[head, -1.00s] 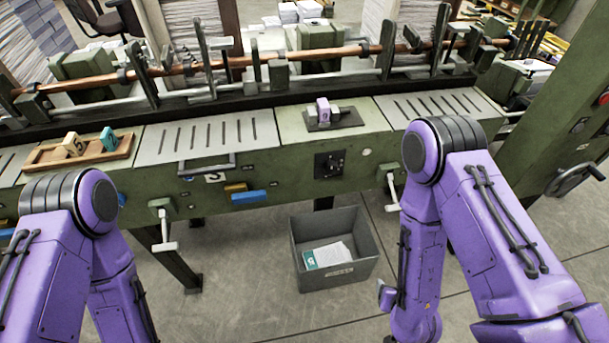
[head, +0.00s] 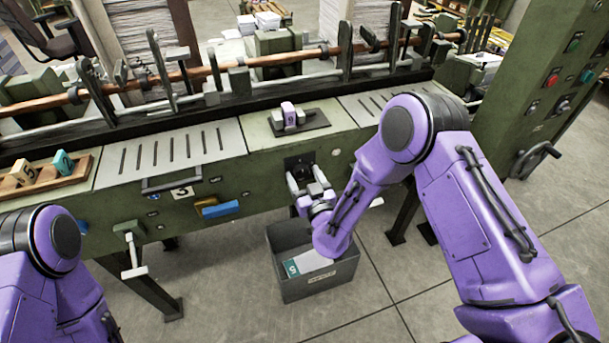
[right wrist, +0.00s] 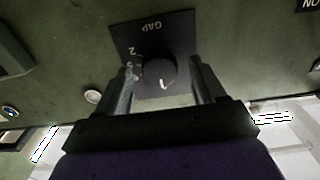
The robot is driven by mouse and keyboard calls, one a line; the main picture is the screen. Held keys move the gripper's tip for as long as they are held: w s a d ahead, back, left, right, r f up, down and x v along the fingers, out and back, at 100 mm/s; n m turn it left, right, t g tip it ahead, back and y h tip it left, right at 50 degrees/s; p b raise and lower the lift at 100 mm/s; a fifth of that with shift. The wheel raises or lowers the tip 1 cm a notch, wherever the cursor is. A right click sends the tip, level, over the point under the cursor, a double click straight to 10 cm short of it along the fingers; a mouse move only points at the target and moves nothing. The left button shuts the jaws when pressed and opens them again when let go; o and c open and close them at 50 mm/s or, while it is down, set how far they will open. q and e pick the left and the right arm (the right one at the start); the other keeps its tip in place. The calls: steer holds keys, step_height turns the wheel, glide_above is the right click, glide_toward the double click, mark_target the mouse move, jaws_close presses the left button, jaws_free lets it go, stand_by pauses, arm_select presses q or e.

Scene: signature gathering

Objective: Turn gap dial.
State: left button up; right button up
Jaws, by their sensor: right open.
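The gap dial (right wrist: 157,75) is a round black knob with a white pointer mark on a dark square plate (right wrist: 155,42) lettered GAP, seen upside down in the right wrist view. In the head view the plate (head: 299,162) is on the green machine front, its lower part hidden by my right gripper. My right gripper (head: 308,178) is open, its fingers pointing at the dial. In the right wrist view its fingers (right wrist: 166,82) stand on either side of the knob; I cannot tell whether they touch it. My left gripper is out of view; only my left arm shows.
A grey bin (head: 318,288) with papers stands on the floor below my right gripper. A crank lever (head: 133,255) and a blue handle (head: 221,210) stick out from the machine front to the left.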

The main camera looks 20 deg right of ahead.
steer(key=c, duration=1.1)
steer(key=shift+o, duration=0.2)
steer(key=shift+f+m, duration=0.1)
steer(key=shift+m, duration=0.3)
steer(key=shift+m+b, duration=0.7)
steer(key=shift+m, duration=0.3)
steer(key=m+b, duration=0.1)
steer(key=m, duration=0.2)
steer(key=shift+m, duration=0.3)
steer(key=m+b, duration=0.1)
steer(key=m, duration=0.2)
steer(key=shift+f+m+b, duration=0.1)
steer(key=shift+m+b, duration=0.2)
steer(key=shift+b, duration=0.05)
steer(key=shift+m+b, duration=0.65)
steer(key=shift+m, duration=1.25)
